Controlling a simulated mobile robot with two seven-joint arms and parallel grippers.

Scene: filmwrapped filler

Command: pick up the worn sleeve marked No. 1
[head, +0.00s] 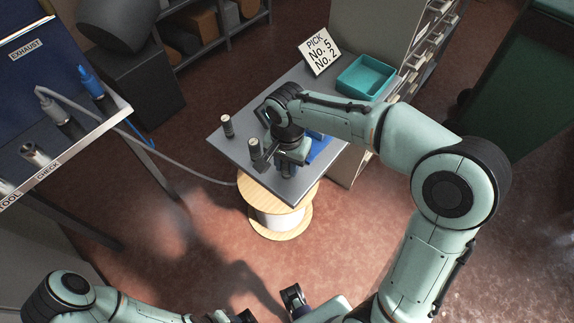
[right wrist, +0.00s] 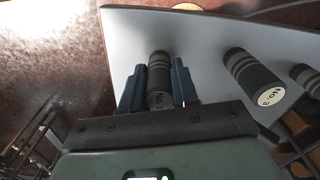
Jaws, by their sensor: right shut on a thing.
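My right gripper (head: 288,168) is low over the grey table (head: 237,147). In the right wrist view its blue fingers (right wrist: 159,88) are shut on a dark grey banded sleeve (right wrist: 159,70). A third sleeve (head: 227,126) stands farther left.
A teal tray (head: 348,86) and a card (head: 320,52) reading "PICK No. 5 No. 2" are at the table's back. A blue item (head: 321,148) lies partly behind my right gripper. A cable spool (head: 277,220) is under the front edge. A tool bench (head: 88,133) stands left.

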